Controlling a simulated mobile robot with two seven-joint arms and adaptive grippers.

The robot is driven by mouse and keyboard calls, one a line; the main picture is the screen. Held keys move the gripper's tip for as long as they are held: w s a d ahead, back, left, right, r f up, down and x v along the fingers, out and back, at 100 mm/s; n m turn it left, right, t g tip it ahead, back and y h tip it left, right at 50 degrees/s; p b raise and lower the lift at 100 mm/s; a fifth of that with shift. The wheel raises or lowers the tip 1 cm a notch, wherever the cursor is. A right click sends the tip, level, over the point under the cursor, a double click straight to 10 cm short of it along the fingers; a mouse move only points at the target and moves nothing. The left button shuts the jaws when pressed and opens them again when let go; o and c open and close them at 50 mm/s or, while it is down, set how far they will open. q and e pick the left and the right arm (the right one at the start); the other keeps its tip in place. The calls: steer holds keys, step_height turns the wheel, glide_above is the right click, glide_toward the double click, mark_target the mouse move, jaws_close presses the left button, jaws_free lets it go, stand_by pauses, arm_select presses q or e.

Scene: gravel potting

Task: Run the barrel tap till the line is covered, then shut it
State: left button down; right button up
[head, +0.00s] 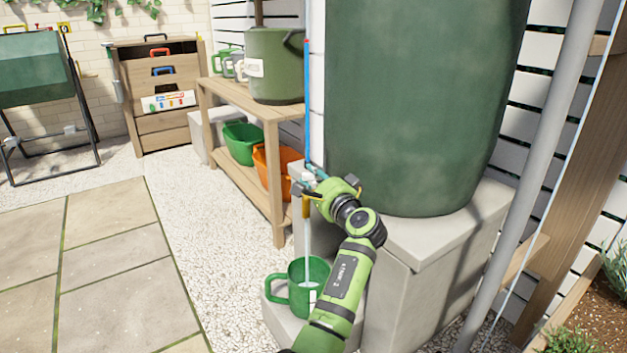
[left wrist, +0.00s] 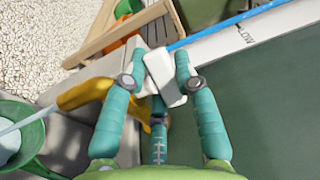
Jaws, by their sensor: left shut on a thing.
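The big dark green barrel (head: 420,110) stands on a pale block. Its brass tap (head: 306,207) shows below my left gripper (head: 312,182); the tap also shows in the left wrist view (left wrist: 88,95). My left gripper is shut on the tap's white handle (left wrist: 165,77), one finger on each side. A pale stream of water (head: 307,240) falls from the spout into a green jug (head: 276,300) standing upright below. Water (left wrist: 8,145) shows inside the jug in the left wrist view. I cannot make out a fill line in it. My right gripper is out of view.
A blue gauge tube (head: 306,110) runs up beside the barrel; a strip marked LOW (left wrist: 245,36) shows beside it. A wooden bench (head: 270,113) with cans and tubs stands left of the tap. Gravel and paving (head: 100,250) at left are clear. A grey pipe (head: 530,170) stands right.

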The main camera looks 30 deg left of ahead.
arm_select(q)
steer(key=shift+r, duration=0.15)
steer(key=c, duration=0.9)
jaws_free()
steer(key=shift+a, duration=0.1)
steer(key=shift+c, duration=0.2)
steer(key=v, duration=0.7)
steer(key=shift+d, duration=0.25)
steer(key=shift+s, duration=0.1)
